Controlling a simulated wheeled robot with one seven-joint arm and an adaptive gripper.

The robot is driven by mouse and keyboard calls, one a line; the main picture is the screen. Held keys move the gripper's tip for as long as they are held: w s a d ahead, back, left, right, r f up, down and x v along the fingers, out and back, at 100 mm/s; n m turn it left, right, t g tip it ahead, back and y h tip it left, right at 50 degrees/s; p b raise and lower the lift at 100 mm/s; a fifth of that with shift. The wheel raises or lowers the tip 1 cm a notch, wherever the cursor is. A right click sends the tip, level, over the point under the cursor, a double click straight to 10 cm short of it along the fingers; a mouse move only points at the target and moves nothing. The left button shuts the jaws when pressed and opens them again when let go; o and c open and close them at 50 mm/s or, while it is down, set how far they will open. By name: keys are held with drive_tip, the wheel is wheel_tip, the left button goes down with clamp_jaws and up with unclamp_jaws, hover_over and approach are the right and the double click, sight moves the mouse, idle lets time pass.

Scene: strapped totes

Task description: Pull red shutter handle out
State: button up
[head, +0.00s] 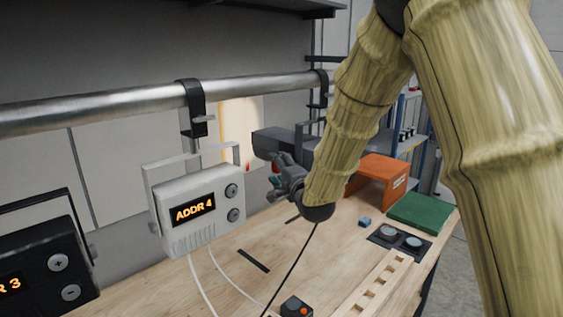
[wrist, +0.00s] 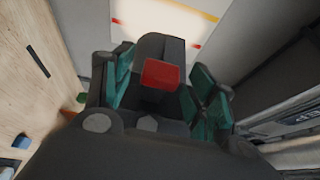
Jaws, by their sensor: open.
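The red shutter handle (wrist: 161,74) shows in the wrist view as a small red block in front of a dark grey housing. It lies between the two teal-padded fingers of my gripper (wrist: 160,92), which are open on either side of it. I cannot tell whether either pad touches it. In the head view my gripper (head: 283,176) is beside the dark grey housing (head: 280,141), above the bench. There the handle is mostly hidden by the gripper and hard to make out.
A white box marked ADDR 4 (head: 194,212) hangs left of my gripper from a metal rail (head: 140,106). A lit panel (head: 238,128) is on the wall behind. An orange stand (head: 382,171), green pad (head: 422,213) and small blue block (head: 365,222) occupy the bench's right side.

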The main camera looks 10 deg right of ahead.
drive_tip(key=shift+w+a, duration=0.2)
drive_tip(key=shift+w, duration=0.75)
drive_tip(key=shift+c, duration=0.2)
